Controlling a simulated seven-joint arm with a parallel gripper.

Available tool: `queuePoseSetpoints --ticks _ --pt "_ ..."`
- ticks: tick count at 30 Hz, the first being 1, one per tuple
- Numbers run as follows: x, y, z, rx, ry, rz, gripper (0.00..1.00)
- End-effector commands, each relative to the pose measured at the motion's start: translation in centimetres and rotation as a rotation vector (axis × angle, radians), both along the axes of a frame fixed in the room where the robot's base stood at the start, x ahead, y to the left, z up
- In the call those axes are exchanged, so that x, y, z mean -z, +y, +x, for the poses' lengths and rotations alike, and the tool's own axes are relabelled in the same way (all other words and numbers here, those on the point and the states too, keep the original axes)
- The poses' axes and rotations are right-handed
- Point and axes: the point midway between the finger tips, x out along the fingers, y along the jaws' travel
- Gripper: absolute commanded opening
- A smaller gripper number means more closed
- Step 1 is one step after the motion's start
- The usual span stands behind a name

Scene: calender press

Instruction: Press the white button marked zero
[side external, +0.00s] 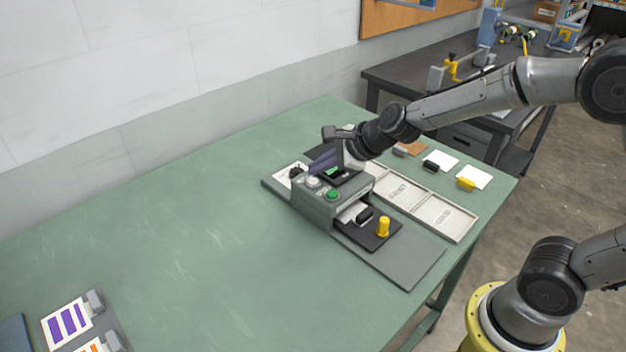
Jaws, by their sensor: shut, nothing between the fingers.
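The grey press (318,205) stands on the green table. On its sloped top are a pale white button (313,182), a green button (333,195) and a small dark display (341,173) with green characters. The mark on the white button is too small to read. My gripper (320,167) is shut and empty, just above and behind the white button. Its tips look close to the button, but I cannot tell if they touch it. A black dial (296,172) sits left of the button.
A dark plate with a yellow knob (383,227) sits at the press's front. Pale labelled trays (446,217) lie to the right, with white cards (474,177) behind. Sample cards (68,322) lie at front left. The table's left middle is clear.

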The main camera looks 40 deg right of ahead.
Motion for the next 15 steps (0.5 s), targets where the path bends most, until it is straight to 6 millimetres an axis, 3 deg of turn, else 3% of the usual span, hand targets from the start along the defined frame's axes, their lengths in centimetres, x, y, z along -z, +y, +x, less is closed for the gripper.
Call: queuePoseSetpoints --ticks 15 --pt "0.68 -0.01 0.01 0.0 0.0 0.0 0.0"
